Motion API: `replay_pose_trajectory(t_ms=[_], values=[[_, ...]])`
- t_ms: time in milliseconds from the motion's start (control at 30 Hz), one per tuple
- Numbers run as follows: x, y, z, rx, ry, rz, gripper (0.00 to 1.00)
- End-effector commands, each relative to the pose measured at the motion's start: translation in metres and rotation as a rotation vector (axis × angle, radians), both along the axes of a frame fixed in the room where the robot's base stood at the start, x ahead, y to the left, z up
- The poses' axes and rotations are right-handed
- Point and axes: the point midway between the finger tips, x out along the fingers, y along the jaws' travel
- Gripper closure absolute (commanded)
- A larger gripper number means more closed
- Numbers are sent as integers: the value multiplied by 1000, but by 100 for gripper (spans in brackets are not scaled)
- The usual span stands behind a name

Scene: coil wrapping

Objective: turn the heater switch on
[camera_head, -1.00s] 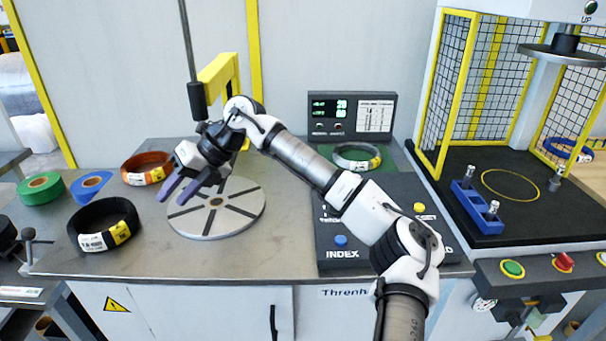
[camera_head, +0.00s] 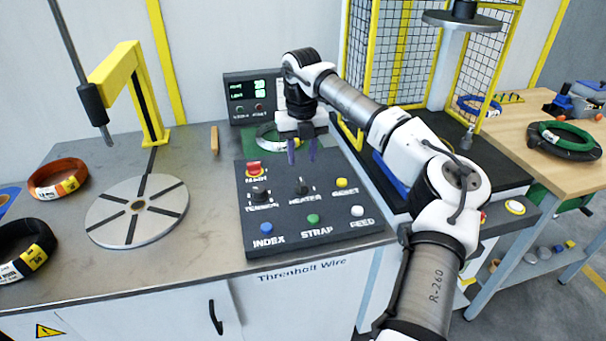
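The heater switch (camera_head: 303,187) is a black rotary knob on the dark control panel (camera_head: 350,228), above the label HEATER. Which way it is set is too small to tell. My gripper (camera_head: 301,153) points down just above and behind the heater switch, near the panel's far edge. Its two purple fingers are apart with nothing between them. It does not appear to touch the knob.
Beside the heater switch are the tension knob (camera_head: 260,192), a red main button (camera_head: 255,170) and a yellow reset button (camera_head: 342,182). A round turntable (camera_head: 110,225) is at left; bare tabletop lies between.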

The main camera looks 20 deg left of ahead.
Motion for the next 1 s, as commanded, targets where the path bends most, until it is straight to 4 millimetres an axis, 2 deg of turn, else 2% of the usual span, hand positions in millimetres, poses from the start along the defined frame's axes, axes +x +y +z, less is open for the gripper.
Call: replay_pose_trajectory(t_ms=[200, 400, 567, 800, 1000], values=[[-1, 0, -44, 1, 4, 2, 65], [-1, 1, -68, 2, 3, 2, 65], [-1, 0, -76, 1, 1, 1, 65], [-1, 1, -77, 1, 1, 2, 65], [-1, 1, -77, 1, 1, 2, 91]])
